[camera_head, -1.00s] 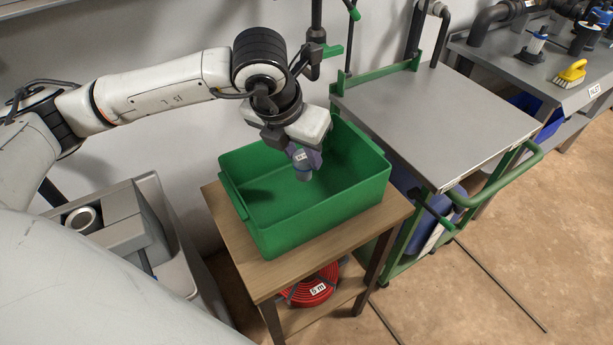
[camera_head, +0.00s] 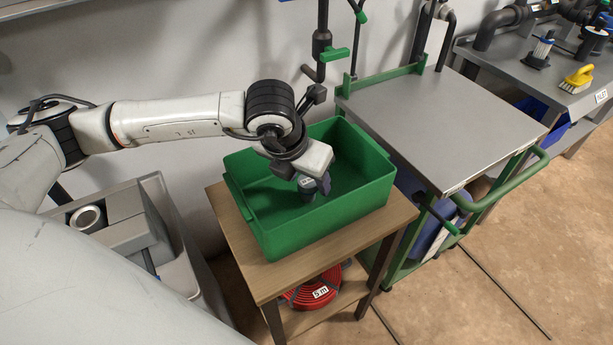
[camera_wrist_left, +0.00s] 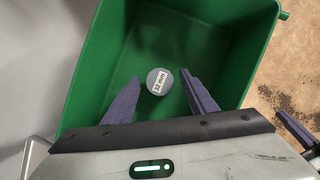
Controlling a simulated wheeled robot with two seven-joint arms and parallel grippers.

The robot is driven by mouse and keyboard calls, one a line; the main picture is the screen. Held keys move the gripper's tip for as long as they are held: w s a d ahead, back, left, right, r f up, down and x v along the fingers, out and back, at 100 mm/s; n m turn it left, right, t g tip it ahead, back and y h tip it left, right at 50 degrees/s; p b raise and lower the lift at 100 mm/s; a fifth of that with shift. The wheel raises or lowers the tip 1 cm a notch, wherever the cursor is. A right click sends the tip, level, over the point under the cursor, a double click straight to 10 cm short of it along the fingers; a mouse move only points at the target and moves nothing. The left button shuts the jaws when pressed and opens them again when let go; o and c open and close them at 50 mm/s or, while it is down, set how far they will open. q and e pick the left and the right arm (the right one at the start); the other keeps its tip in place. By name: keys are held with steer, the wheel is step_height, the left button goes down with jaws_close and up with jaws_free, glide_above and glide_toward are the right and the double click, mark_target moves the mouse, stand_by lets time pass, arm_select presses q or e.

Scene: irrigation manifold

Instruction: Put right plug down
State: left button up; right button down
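The grey plug (camera_head: 306,188) is inside the green crate (camera_head: 292,240), below my left gripper (camera_head: 318,186). In the left wrist view the plug (camera_wrist_left: 160,81) shows its round, labelled end towards the camera. The gripper's two purple fingers (camera_wrist_left: 160,78) stand apart on either side of it, with a gap to each. The left gripper is open and reaches down inside the crate walls. The plug appears to stand on the crate floor, though its underside is hidden.
The crate stands on a wooden table (camera_head: 395,216) with a red hose coil (camera_head: 312,290) below. A grey-topped green cart (camera_head: 440,120) is close on the right. A pipe with a green valve handle (camera_head: 335,53) hangs behind the crate. The rest of the crate floor looks clear.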

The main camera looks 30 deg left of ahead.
arm_select(q)
steer(key=shift+s+r, duration=0.15)
steer(key=shift+r, duration=0.4)
steer(key=v, duration=1.1)
steer(key=shift+p, duration=0.3)
